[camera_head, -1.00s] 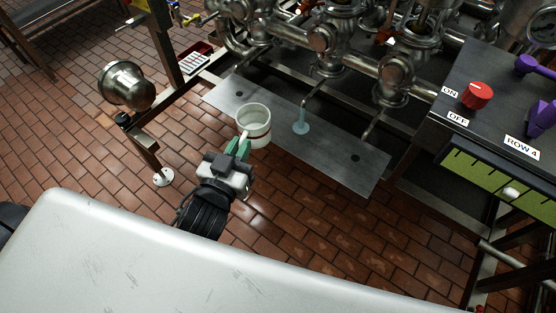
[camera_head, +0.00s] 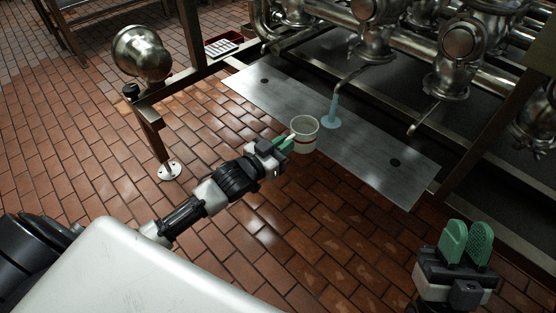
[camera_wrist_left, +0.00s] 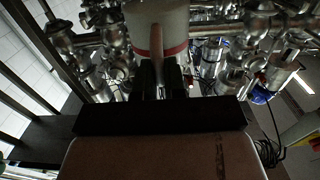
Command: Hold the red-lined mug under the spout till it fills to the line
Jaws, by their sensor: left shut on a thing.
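The white mug with a red line (camera_head: 304,134) is at the front edge of the metal shelf in the head view. My left gripper (camera_head: 285,145) is shut on its handle. The mug also shows in the left wrist view (camera_wrist_left: 158,30), with the red band near the fingers. A spout (camera_head: 350,76) pours a pale blue stream (camera_head: 334,106) that splashes on the shelf, just beyond the mug and to its right. The stream falls outside the mug. My right gripper (camera_head: 467,243) is at the lower right, fingers apart and empty.
The metal shelf (camera_head: 375,152) runs along the front of the pipework and has dark holes. A second spout (camera_head: 424,121) is to the right. A steel post with a round metal cup (camera_head: 142,53) stands at left. A red tray (camera_head: 222,45) lies behind it. Tiled floor is open in front.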

